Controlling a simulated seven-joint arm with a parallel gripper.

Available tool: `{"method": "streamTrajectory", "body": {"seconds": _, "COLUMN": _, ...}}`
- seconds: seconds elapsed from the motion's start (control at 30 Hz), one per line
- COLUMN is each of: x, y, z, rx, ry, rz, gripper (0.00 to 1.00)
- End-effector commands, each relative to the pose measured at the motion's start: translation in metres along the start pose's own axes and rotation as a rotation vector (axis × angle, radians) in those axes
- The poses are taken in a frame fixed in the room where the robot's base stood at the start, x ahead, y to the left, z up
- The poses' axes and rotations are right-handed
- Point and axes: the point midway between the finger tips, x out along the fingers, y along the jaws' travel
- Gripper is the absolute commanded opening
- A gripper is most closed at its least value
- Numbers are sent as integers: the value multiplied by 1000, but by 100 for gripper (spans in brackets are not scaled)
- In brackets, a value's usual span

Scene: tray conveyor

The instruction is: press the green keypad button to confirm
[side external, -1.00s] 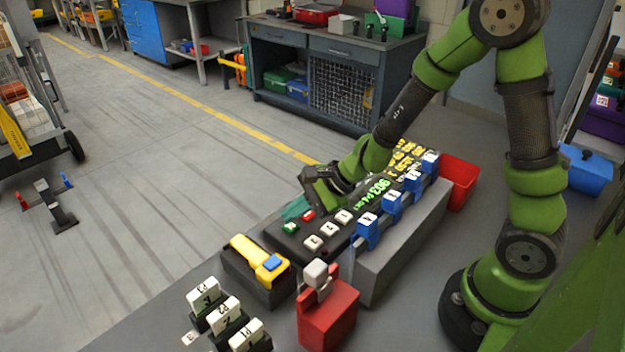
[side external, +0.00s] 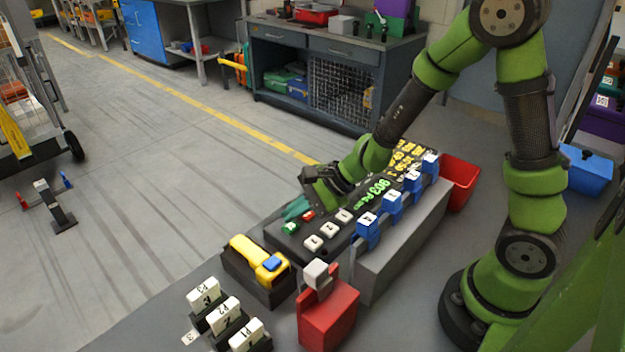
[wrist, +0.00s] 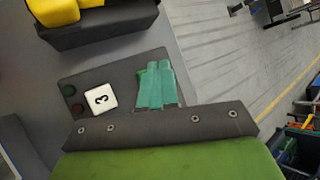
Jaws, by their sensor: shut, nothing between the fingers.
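The green button (side external: 289,228) sits at the left corner of the dark keypad (side external: 291,246) in the side view. A red button (side external: 308,215) and white keys (side external: 328,229) are beside it. My gripper (side external: 296,210) is shut and empty, with its teal fingertips just behind and above the green button. I cannot tell whether they touch it. In the wrist view, the fingers (wrist: 157,90) are together over the keypad panel (wrist: 118,76), right of a white key marked 3 (wrist: 101,98). A bright green edge shows at their left side, and the rest there is hidden.
A yellow handheld device (side external: 250,252) lies in a dark cradle in front of the keypad. A red block with a grey knob (side external: 328,315), blue tagged clips (side external: 367,231) and numbered white tags (side external: 224,312) stand nearby.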

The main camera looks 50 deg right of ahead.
Motion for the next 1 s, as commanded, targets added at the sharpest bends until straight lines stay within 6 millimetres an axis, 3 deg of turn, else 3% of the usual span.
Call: {"method": "streamTrajectory", "body": {"seconds": 1.0, "x": 7, "y": 5, "z": -5, "rx": 1, "ry": 0, "rz": 0, "gripper": 0}}
